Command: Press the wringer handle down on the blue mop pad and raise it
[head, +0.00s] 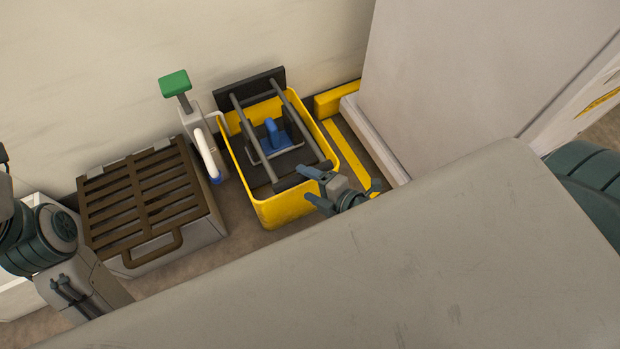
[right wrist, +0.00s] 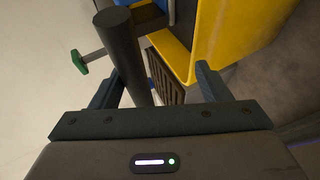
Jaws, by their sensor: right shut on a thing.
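The yellow mop bucket (head: 281,210) stands on the floor by the wall. The dark grey wringer handle (head: 312,147) lies across its top as two long rods joined by a crossbar at the near end. The blue mop pad (head: 275,139) sits inside the bucket, partly hidden by the rods. My right gripper (head: 314,185) is at the handle's near right end, shut on it. In the right wrist view the handle's dark round bar (right wrist: 122,48) passes between the fingers, close to the left one. My left gripper is not in view; only parts of my left arm show.
A box with a brown slatted top (head: 150,196) stands left of the bucket. A green-topped post (head: 174,84) and a white curved handle (head: 205,153) stand between them. A large pale cabinet (head: 470,75) is at the right, beside yellow floor strips (head: 350,157).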

